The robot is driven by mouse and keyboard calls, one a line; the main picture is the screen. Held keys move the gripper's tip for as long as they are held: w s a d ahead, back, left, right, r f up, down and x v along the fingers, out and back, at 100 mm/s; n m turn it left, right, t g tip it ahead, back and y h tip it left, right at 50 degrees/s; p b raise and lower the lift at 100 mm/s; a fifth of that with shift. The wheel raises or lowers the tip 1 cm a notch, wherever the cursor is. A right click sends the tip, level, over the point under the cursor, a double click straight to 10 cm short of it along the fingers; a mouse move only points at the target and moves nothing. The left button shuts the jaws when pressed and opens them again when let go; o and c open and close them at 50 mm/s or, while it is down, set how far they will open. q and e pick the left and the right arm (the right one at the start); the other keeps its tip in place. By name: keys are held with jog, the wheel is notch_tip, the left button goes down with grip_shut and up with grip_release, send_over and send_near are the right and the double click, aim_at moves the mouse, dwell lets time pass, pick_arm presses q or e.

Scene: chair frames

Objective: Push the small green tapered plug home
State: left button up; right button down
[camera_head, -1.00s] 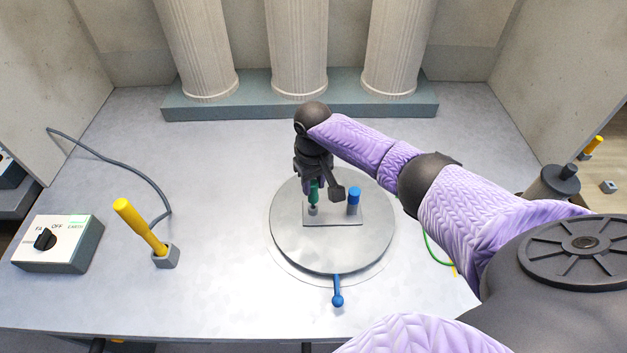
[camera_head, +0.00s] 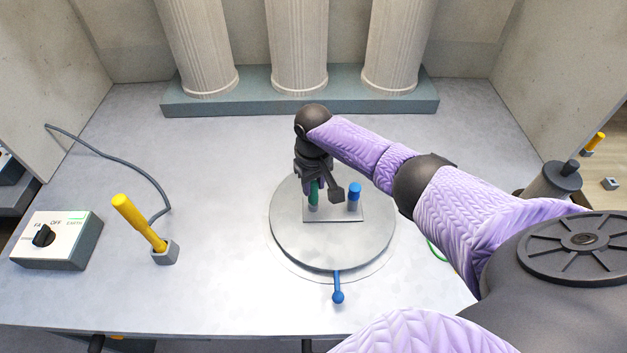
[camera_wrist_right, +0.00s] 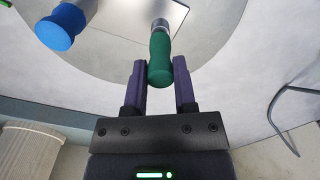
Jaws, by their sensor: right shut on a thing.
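The small green tapered plug (camera_head: 314,194) stands upright at a grey socket (camera_head: 313,208) on the left part of a light plate. In the wrist view the plug (camera_wrist_right: 160,56) lies between the two purple fingers, its far end meeting a metal collar (camera_wrist_right: 160,24). My right gripper (camera_head: 314,184) is shut on the plug from above; in the wrist view the gripper (camera_wrist_right: 160,80) has a finger on each side of it. I cannot tell how deep the plug sits. My left gripper is not in view.
A blue plug (camera_head: 354,190) stands close to the right of the green one. The plate (camera_head: 335,217) rests on a round grey turntable (camera_head: 335,250) with a blue handle (camera_head: 338,297). A yellow-handled tool (camera_head: 138,222) and a switch box (camera_head: 57,240) stand left. Columns (camera_head: 298,50) stand behind.

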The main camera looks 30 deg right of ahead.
jog(key=shift+f+b, duration=0.35)
jog(key=shift+f, duration=0.3)
jog(key=shift+c, duration=1.7)
grip_release()
notch_tip(320, 180, up, 9)
jog(key=p, duration=0.3)
jog(key=shift+r, duration=0.45)
